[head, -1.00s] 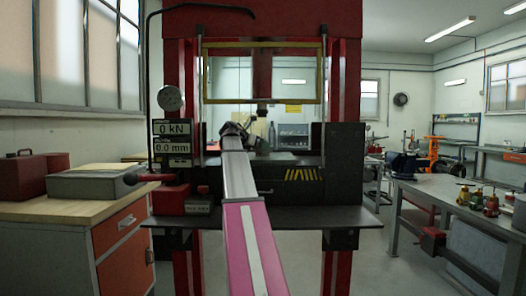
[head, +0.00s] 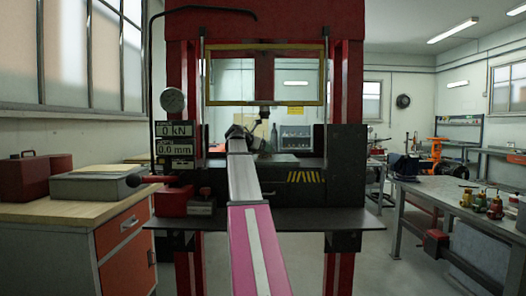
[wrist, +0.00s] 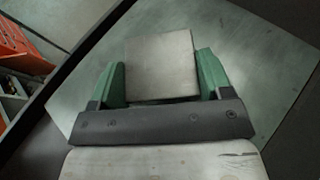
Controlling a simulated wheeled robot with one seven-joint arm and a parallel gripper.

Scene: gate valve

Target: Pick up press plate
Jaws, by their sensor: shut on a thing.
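The press plate (wrist: 160,50) is a flat, pale grey square in the wrist view. It sits between the two green fingers of my gripper (wrist: 161,72), which is shut on it. A larger grey-green surface lies behind and below the plate; whether the plate touches it I cannot tell. In the head view my arm reaches into the opening of the red press (head: 348,60). My gripper shows there only as a small dark shape (head: 240,133), and the plate cannot be made out.
Red press columns flank my arm, with a yellow-framed guard (head: 264,103) above. A dark shelf (head: 320,219) juts out in front. A wooden-topped cabinet (head: 75,212) stands left and a metal workbench (head: 440,192) right. Open floor lies between press and workbench.

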